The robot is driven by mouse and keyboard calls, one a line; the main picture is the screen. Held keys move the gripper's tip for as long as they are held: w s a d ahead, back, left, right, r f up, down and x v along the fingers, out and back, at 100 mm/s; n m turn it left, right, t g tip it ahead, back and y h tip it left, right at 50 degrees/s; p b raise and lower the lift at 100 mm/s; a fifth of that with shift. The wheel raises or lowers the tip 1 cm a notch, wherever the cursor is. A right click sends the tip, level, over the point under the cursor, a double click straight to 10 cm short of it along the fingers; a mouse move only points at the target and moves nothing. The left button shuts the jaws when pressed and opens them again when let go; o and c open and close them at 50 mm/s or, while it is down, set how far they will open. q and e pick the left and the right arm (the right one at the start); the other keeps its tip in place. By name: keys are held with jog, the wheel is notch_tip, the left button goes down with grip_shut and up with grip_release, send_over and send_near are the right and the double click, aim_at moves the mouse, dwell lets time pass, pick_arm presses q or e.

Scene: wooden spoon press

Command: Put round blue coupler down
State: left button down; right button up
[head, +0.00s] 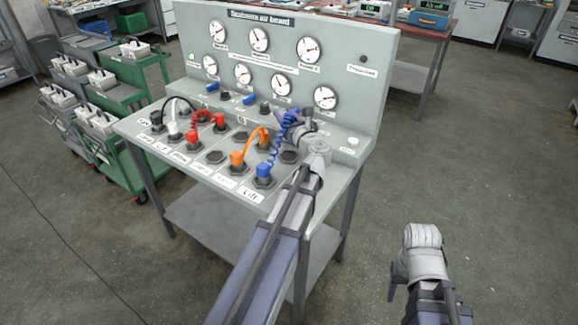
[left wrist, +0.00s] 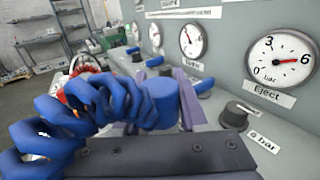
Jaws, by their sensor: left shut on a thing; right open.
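My left gripper (head: 297,116) reaches over the sloping bench top and is shut on the round blue coupler. In the left wrist view the blue coupler (left wrist: 160,103) sits between the two purple-grey fingers. Its coiled blue hose (left wrist: 85,108) runs off to the left. In the head view the hose (head: 276,146) hangs down to another blue coupler (head: 263,171) plugged in at the Lift label. Whether the held coupler touches the panel is hidden. My right gripper (head: 398,282) is open and empty, out over the floor to the right of the bench.
The grey bench (head: 345,165) has an upright panel of several gauges (head: 308,49) behind. Orange (head: 237,158), red (head: 192,137) and white couplers stand left of the blue hose. A dark knob (left wrist: 235,114) is right of the gripper. Green trolleys (head: 122,130) stand left.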

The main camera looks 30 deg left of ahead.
pick_arm(q)
jog(key=shift+f, duration=0.1)
notch_tip(320, 180, down, 6)
jog(key=b, duration=0.6)
jog(key=shift+f, duration=0.1)
notch_tip(320, 180, down, 4)
jog(key=b, duration=0.4)
jog(key=shift+r, duration=0.2)
jog(key=shift+f, duration=0.15)
jog(key=c, duration=0.7)
grip_release()
